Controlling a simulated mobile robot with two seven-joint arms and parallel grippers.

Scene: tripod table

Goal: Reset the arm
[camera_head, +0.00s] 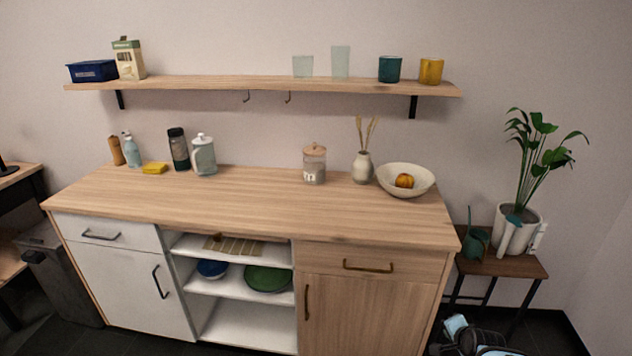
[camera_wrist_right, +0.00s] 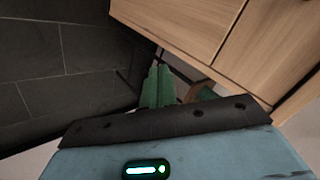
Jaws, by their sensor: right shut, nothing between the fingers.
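My right gripper (camera_wrist_right: 159,72) shows in the right wrist view as two green fingers side by side, shut and empty. The dark floor and a wooden cabinet front lie beyond it, with no contact that I can make out. In the head view, blue and black parts of my right arm show at the bottom right edge, in front of the small side table (camera_head: 520,268). I cannot make out the right fingers there. My left arm and gripper are in neither view.
The wooden counter (camera_head: 250,205) holds bottles, jars, a vase and a bowl (camera_head: 420,187) with fruit. A wall shelf (camera_head: 230,83) is above. A potted plant (camera_head: 523,214) and a green watering can (camera_head: 476,243) stand on the side table at the right.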

